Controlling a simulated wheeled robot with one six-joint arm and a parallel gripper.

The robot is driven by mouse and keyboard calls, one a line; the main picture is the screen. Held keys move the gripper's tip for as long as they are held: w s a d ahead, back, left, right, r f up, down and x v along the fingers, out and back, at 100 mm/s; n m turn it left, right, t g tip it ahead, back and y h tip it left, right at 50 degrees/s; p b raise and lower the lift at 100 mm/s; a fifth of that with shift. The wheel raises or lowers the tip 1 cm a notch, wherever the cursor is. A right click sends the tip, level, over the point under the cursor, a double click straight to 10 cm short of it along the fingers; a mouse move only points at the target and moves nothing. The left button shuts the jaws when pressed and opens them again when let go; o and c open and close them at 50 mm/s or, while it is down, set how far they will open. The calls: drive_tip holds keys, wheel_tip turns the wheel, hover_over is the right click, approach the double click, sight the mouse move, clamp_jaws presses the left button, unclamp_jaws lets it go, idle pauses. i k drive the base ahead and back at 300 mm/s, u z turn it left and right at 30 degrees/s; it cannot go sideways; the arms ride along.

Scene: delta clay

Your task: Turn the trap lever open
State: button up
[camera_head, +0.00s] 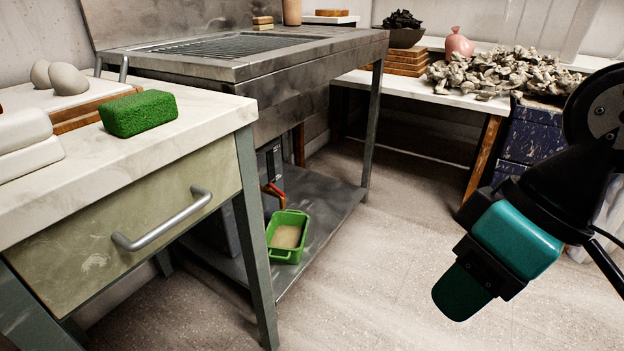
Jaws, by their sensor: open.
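The trap lever (273,191) is a small red-orange handle under the metal sink unit, at the front of a dark fitting. It slants just above the rim of a green tub (287,237). The tub stands on the lower shelf and holds something beige. My gripper (460,294) is at the right, in front of the open floor and well apart from the lever. It is teal and black, points down to the left, and is open with nothing seen in it. The gap between its fingers is hidden by the angle.
A metal sink unit (270,62) with a grated top stands over a lower shelf (318,205). A pale table (70,160) with a drawer handle (163,222) and a green sponge (139,113) is at the left. The floor (385,240) between sink and arm is clear.

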sight(268, 186)
drive_tip(key=i, duration=0.95)
drive_tip(key=u, duration=0.75)
